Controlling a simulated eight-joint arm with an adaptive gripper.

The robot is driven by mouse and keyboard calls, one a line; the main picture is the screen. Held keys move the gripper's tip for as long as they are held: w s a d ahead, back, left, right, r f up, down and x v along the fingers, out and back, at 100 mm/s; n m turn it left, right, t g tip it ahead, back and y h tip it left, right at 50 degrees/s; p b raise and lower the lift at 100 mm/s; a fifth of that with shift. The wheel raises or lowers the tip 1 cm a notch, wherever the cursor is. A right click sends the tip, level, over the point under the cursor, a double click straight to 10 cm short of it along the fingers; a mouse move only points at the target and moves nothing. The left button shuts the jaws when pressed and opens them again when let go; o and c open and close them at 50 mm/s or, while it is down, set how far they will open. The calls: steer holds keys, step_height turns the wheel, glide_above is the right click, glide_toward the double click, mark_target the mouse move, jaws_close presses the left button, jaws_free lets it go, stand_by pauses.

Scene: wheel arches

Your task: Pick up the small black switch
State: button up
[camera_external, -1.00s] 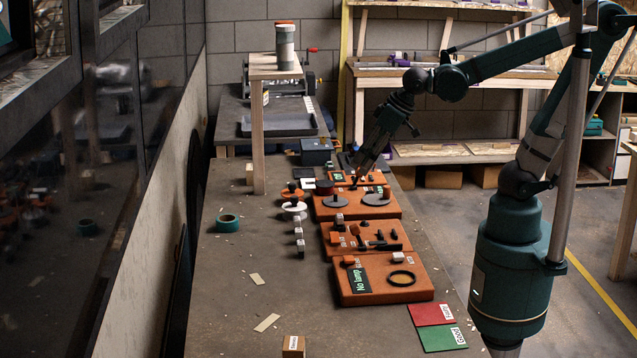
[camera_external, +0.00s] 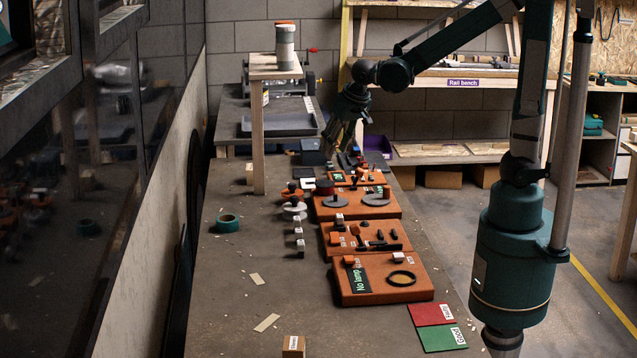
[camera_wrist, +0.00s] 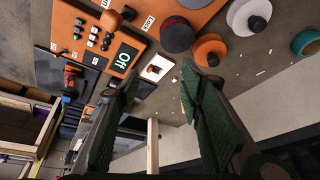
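My gripper (camera_external: 334,146) is at the far end of the bench, past the orange boards. In the wrist view my gripper (camera_wrist: 158,76) is open, its two green fingers spread and nothing held between them. A small white plate (camera_wrist: 161,62) with a small dark piece (camera_wrist: 154,69) on it lies on the bench between the fingertips in that picture; this piece may be the small black switch, but it is too small to be sure. Several other small black parts sit on the orange board (camera_wrist: 207,17) and the farther panels.
An orange board with an "Off" label (camera_wrist: 123,60) lies beside the plate. Orange and white discs (camera_wrist: 210,50) stand nearby, and a teal tape roll (camera_external: 228,223) lies left. A wooden post (camera_external: 258,140) holds a small shelf near my gripper. The bench's left side is mostly clear.

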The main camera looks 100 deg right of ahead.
steer(key=d+f+m+g+p, duration=0.2)
steer(key=d+f+m, duration=0.15)
steer(key=d, duration=0.75)
steer(key=m+g+p, duration=0.1)
steer(key=m+p, duration=0.1)
steer(key=m, duration=0.1)
glide_toward(331, 169)
steer(key=shift+d+f+h, duration=0.1)
steer(key=shift+d+h, duration=0.1)
steer(key=shift+h, duration=0.1)
steer(key=shift+f, duration=0.15)
steer(key=shift+b+x, duration=0.3)
steer(key=shift+x, duration=0.8)
steer(key=shift+b+x, duration=0.7)
steer(key=shift+x, duration=1.9)
